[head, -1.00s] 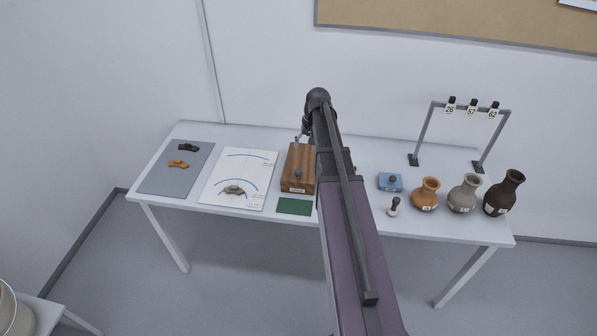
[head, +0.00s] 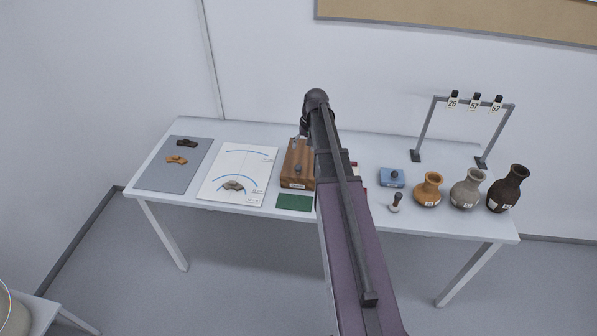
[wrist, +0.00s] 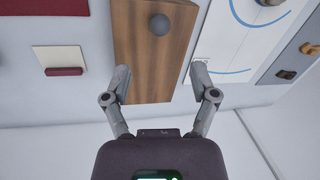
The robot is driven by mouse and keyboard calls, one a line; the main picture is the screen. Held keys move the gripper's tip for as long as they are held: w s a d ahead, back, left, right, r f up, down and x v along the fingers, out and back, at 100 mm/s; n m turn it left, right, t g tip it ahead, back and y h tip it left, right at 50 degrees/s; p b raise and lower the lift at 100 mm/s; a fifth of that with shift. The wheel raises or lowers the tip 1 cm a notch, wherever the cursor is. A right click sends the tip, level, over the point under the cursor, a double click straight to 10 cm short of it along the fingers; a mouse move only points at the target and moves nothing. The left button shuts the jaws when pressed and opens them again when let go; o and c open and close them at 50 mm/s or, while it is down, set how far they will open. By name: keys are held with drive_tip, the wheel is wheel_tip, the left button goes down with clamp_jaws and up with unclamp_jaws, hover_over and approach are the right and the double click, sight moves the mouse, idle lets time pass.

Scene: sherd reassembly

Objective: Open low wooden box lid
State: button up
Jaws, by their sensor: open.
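The low wooden box (head: 297,177) stands on the table with its lid closed, and a dark round knob (head: 298,168) sits on the lid. In the wrist view the brown lid (wrist: 150,75) fills the upper middle, with the knob (wrist: 159,25) near the top. My gripper (wrist: 161,80) is open and empty, over the far end of the box. Its two fingers are spread on either side of the lid's edge, apart from the knob. In the head view my arm covers the box's right side and most of the gripper.
A white sheet with blue arcs (head: 262,160) lies left of the box and a green pad (head: 294,203) in front. A blue box (head: 392,177), a small stamp-like tool (head: 396,202) and three vases (head: 468,189) stand to the right. A tag rack (head: 428,125) rises behind them.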

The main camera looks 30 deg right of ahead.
sight(299, 165)
drive_tip(key=shift+w+a+f+b, duration=0.15)
drive_tip(key=shift+a+f+b, duration=0.15)
drive_tip(key=shift+f+b, duration=1.4)
drive_tip(key=shift+w+a+f+b, duration=0.1)
drive_tip(key=shift+a+f+b, duration=0.2)
drive_tip(key=shift+f+b, duration=1.4)
drive_tip(key=shift+w+a+f+b, duration=0.15)
drive_tip(key=shift+a+f+b, duration=0.15)
drive_tip(key=shift+f+b, duration=1.4)
drive_tip(key=shift+f, duration=0.15)
clamp_jaws()
